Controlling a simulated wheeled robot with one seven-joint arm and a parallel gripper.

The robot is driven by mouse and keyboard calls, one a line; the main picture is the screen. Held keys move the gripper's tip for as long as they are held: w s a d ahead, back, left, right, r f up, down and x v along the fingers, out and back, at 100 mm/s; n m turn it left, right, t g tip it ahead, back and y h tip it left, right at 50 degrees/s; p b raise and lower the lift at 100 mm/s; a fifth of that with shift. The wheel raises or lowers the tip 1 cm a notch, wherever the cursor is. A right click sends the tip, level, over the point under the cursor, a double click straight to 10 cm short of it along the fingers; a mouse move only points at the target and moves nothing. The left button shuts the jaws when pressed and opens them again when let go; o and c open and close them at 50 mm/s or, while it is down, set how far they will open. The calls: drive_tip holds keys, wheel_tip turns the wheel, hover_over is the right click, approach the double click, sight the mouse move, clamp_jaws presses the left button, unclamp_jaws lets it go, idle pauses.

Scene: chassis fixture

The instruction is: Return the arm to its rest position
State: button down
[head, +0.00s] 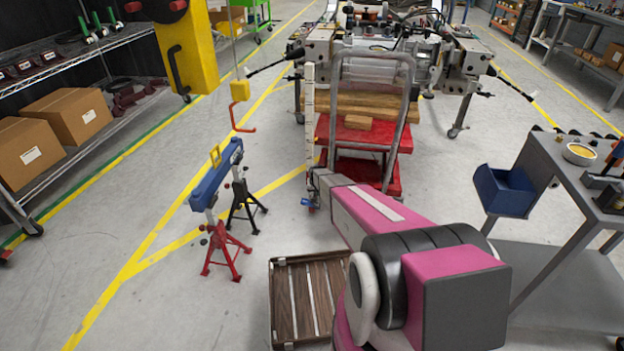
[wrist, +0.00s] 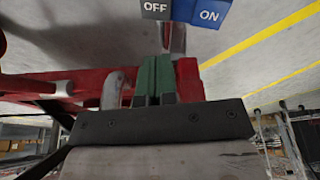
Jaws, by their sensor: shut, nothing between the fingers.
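My arm shows in the head view as pink and grey links, reaching from the lower right toward the red cart (head: 372,136). Its far end lies in front of the cart's left side, where the fingers are too small to make out. In the wrist view my gripper (wrist: 157,65) has a dark body and green fingers close together, shut and empty. Just beyond the fingertips is a panel with a grey OFF part (wrist: 156,9) and a blue ON part (wrist: 209,14). Red framework (wrist: 60,86) lies behind the gripper in that view; whether the fingers touch anything is unclear.
A blue beam (head: 217,172) rests on red and black stands at the left. A slatted wooden-topped crate (head: 300,299) is beside my arm. A grey workbench (head: 560,165) with a blue bin (head: 504,192) stands right. A yellow hoist (head: 188,50) hangs upper left. Floor between shelves and stands is clear.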

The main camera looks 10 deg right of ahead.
drive_tip(key=s+r+g, duration=0.1)
drive_tip(key=s+r, duration=1.5)
drive_tip(key=s, duration=0.2)
drive_tip(key=s+r+n+g, duration=0.1)
drive_tip(key=s+r+g, duration=0.1)
drive_tip(key=s+r, duration=1.4)
drive_tip(key=shift+s, duration=1.25)
